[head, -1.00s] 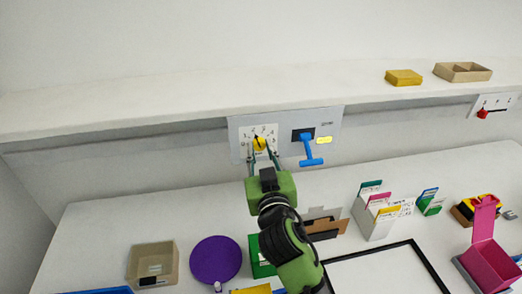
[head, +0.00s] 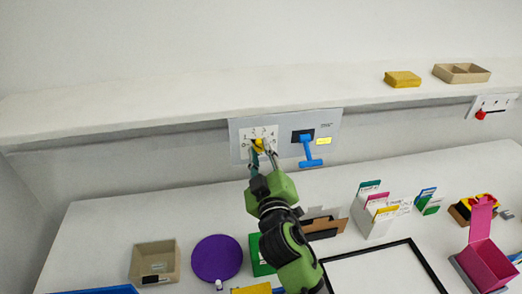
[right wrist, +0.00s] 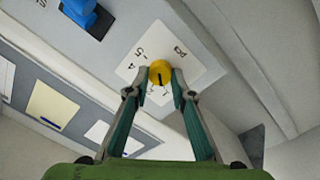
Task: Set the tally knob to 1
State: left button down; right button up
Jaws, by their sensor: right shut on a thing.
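The yellow tally knob (head: 259,145) sits on a white numbered dial plate (head: 246,133) at the left of a grey wall panel. My right gripper (head: 262,150) is shut on the knob, its fingers on either side of it. In the right wrist view the knob (right wrist: 160,70) shows between the fingertips (right wrist: 160,86), with a dark pointer mark on its face. Part of the dial is hidden by the fingers, and I cannot tell which number the mark points at. My left gripper is not in view.
A shelf (head: 160,105) overhangs the panel. Below, the table holds a purple disc (head: 216,259), a beige bin (head: 154,261) and a card holder (head: 371,215).

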jog(key=shift+n, duration=0.5)
jog(key=o, duration=1.1)
jog(key=shift+s, duration=0.2)
jog(key=s+d, duration=0.1)
jog(key=s, duration=1)
jog(key=shift+s+d+f, duration=0.2)
jog(key=shift+s+d, duration=0.05)
jog(key=shift+d, duration=0.15)
jog(key=shift+f, duration=0.1)
